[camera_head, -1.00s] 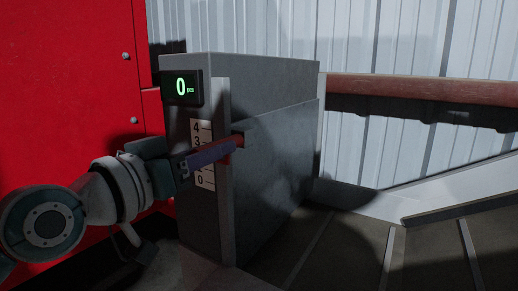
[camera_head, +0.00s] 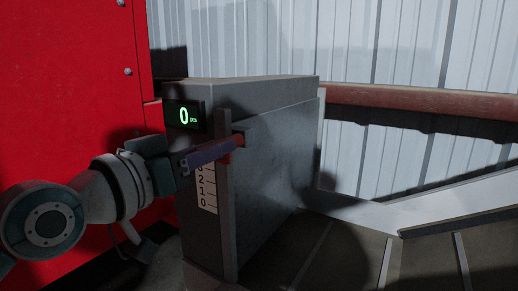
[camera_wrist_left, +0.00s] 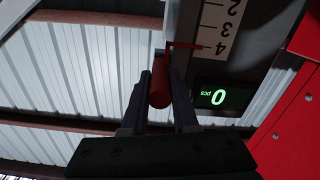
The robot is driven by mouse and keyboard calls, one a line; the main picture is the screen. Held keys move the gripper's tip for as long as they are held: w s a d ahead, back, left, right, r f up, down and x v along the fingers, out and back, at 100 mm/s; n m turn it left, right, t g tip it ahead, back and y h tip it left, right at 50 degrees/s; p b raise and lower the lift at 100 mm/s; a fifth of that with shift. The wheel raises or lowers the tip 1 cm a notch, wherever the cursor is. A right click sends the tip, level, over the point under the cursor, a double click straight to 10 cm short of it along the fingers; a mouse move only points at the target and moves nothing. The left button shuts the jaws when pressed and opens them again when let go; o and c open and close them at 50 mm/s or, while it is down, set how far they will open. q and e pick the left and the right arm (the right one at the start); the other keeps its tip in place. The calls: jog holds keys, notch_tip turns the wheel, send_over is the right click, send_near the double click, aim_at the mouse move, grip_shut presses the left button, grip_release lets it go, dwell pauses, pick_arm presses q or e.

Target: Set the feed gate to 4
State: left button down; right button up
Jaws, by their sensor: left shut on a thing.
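The feed gate's red handle (camera_head: 238,140) sticks out from the front of the grey housing (camera_head: 262,185). My left gripper (camera_head: 212,152) is shut on it; the wrist view shows the red handle (camera_wrist_left: 160,92) between the two dark fingers (camera_wrist_left: 158,85). A white scale (camera_head: 207,190) with marks runs up the housing; 0, 1 and 2 show below the handle, 3 is partly covered and 4 is hidden by the gripper. In the wrist view a thin red pointer (camera_wrist_left: 188,46) lies level with the 4 on the scale (camera_wrist_left: 228,28). My right gripper is out of view.
A black display (camera_head: 185,115) above the handle reads 0 pcs in green. A red panel (camera_head: 70,80) stands at the left. A sloped chute (camera_head: 345,255) with ribs lies right of the housing, before a corrugated wall (camera_head: 420,40).

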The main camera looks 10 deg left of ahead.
pick_arm(q)
jog(key=c, duration=1)
grip_release()
jog(key=shift+r, duration=0.35)
jog(key=o, duration=0.3)
jog(key=shift+f, duration=0.2)
jog(key=shift+b+v, duration=0.55)
jog(key=shift+v, duration=4.4)
